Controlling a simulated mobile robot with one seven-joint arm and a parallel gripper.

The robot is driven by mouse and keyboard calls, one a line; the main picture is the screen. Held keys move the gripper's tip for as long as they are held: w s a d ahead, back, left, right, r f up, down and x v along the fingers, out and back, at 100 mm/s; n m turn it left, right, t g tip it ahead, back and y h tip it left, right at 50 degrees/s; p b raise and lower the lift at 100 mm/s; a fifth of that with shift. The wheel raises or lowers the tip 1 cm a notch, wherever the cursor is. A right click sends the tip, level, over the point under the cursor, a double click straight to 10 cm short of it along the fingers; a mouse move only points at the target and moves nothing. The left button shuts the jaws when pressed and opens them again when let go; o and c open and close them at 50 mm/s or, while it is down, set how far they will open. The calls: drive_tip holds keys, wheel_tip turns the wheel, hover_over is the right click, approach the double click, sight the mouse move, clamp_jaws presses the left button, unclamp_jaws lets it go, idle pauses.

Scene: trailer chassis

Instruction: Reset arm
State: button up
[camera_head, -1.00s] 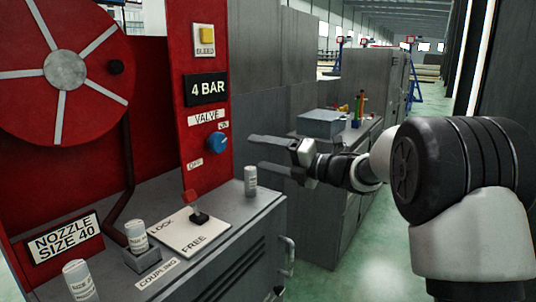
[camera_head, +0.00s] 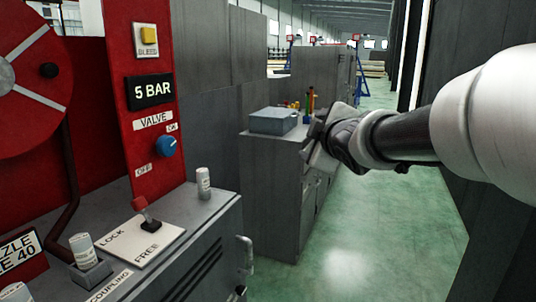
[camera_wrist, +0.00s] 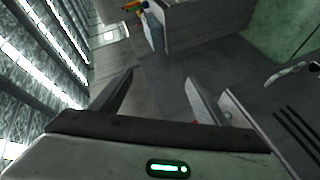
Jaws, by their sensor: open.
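My gripper (camera_wrist: 158,98) shows in the wrist view with its two fingers spread apart and nothing between them. In the head view my gripper (camera_head: 318,130) is seen from the side, in the air right of the grey cabinet with the toolbox, its fingers partly hidden by the wrist. It is well apart from the red panel (camera_head: 145,95). On that panel are the blue valve knob (camera_head: 166,146), the display (camera_head: 152,92) reading 5 BAR and the yellow bleed button (camera_head: 148,33).
A lever with a red knob (camera_head: 139,203) stands on the LOCK/FREE plate. White cylinders (camera_head: 204,183) stand on the grey bench. A grey-blue box (camera_head: 273,121) sits on the cabinet behind. The green floor (camera_head: 350,230) at the right is clear. A dark wall (camera_head: 500,230) is at far right.

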drive_tip(key=s+d+f+m+g+h, duration=0.25)
drive_tip(key=s+f+m, duration=0.2)
drive_tip(key=s, duration=0.35)
drive_tip(key=s+d+f+m+g+h, duration=0.15)
drive_tip(key=s+d+f+m, duration=0.3)
drive_tip(key=s, duration=0.45)
drive_tip(key=s+a+f+m+g+y, duration=0.1)
drive_tip(key=s+a+f+m+g, duration=0.2)
drive_tip(key=s, duration=0.5)
drive_tip(key=s+f+m+g+y, duration=0.1)
drive_tip(key=s+f+m+g, duration=0.1)
drive_tip(key=s+f, duration=0.45)
wheel_tip(320, 180, up, 28)
drive_tip(key=p, duration=2.6)
drive_tip(key=shift+s+r, duration=0.15)
drive_tip(key=shift+s, duration=0.3)
